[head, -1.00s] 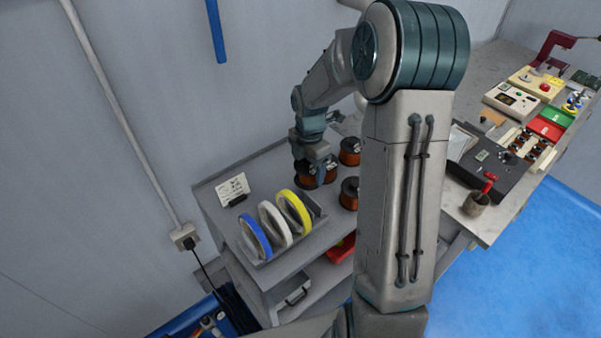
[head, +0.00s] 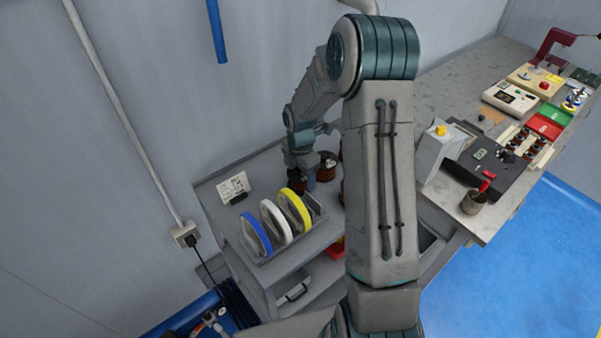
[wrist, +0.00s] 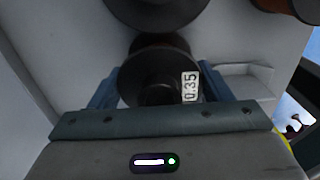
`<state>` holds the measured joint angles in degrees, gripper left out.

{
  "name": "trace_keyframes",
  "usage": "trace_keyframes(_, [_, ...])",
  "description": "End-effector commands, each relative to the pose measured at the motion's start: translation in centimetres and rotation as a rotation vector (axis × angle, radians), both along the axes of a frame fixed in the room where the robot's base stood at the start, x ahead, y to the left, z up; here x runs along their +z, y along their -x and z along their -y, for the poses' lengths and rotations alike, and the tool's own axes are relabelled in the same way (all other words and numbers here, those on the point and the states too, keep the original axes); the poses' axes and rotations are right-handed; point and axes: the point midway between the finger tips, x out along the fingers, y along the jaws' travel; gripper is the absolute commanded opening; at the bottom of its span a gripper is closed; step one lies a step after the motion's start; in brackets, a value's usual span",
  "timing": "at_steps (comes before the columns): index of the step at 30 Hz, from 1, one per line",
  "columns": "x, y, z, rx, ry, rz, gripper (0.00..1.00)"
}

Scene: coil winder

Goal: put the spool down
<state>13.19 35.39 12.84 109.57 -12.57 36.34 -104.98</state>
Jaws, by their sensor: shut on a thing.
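My gripper (head: 301,168) is low over the grey cart top at the left. In the wrist view my gripper (wrist: 160,80) has its two blue fingers on either side of a spool (wrist: 150,70) with a dark round flange and a white "0.35" label. The gripper is shut on this spool. In the head view the held spool (head: 297,185) shows only in part, as a dark brown shape under the fingers. Whether its underside touches the cart top is hidden.
Another copper-coloured spool (head: 327,166) stands just right of the gripper. A further dark spool (wrist: 155,8) is close beyond the held one. A rack with blue, white (head: 276,222) and yellow rings is in front.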

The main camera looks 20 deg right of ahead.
Motion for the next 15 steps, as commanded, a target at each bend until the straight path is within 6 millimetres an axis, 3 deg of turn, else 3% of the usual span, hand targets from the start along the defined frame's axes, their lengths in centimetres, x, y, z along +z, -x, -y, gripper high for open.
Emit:
trace_keyframes(1, [-0.32, 0.01, 0.00, 0.000, 0.000, 0.000, 0.46])
trace_keyframes(2, [-0.25, 0.01, 0.00, 0.000, 0.000, 0.000, 0.77])
trace_keyframes(4, [-0.19, 0.01, 0.00, 0.000, 0.000, 0.000, 0.94])
trace_keyframes(15, [0.39, -0.01, 0.01, 0.000, 0.000, 0.001, 0.94])
